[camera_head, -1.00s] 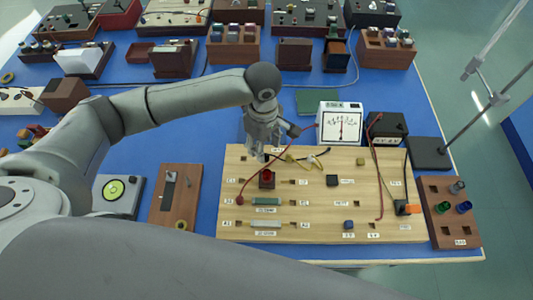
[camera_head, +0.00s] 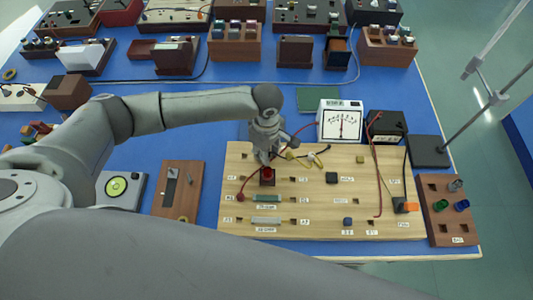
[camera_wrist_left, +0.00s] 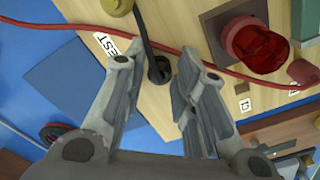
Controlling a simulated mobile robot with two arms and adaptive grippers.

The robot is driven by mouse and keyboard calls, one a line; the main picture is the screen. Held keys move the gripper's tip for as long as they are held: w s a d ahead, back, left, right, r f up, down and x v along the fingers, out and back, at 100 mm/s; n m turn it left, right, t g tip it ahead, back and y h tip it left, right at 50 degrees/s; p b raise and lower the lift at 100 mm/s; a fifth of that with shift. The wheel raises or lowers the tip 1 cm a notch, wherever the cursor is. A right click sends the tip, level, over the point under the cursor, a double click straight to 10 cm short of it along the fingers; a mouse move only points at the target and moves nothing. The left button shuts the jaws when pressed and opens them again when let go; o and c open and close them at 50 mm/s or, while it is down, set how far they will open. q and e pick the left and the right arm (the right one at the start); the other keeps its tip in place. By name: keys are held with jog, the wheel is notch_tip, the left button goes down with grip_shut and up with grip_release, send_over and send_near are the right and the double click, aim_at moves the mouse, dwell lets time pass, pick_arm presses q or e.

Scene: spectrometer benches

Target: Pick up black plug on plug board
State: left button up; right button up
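The wooden plug board (camera_head: 300,220) lies on the blue table in the head view. My left gripper (camera_head: 263,160) is over its upper left part, just behind the red lamp (camera_head: 268,174). In the left wrist view, a round black plug (camera_wrist_left: 159,70) with a black cable sits at the board's edge. My left gripper (camera_wrist_left: 158,84) is open, with one finger on each side of the plug; whether either touches it I cannot tell. In the head view the gripper seems to hide this plug. My right gripper is not in view.
A red cable (camera_wrist_left: 190,57) runs across above the fingers in the left wrist view, close to the red lamp (camera_wrist_left: 258,45). A white meter (camera_head: 340,121) stands behind the board. A brown block with coloured caps (camera_head: 446,205) is at its right.

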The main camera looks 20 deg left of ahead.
pick_arm(q)
grip_shut()
jog(key=shift+r, duration=0.5)
notch_tip(320, 180, up, 2)
jog(key=shift+r+b, duration=0.15)
jog(key=shift+b, duration=0.4)
jog(key=s+a+r+p, duration=0.2)
jog(key=s+a+r, duration=0.4)
jog(key=s+r, duration=0.6)
jog(key=shift+a+r+p, duration=0.3)
jog(key=shift+a+p, duration=0.1)
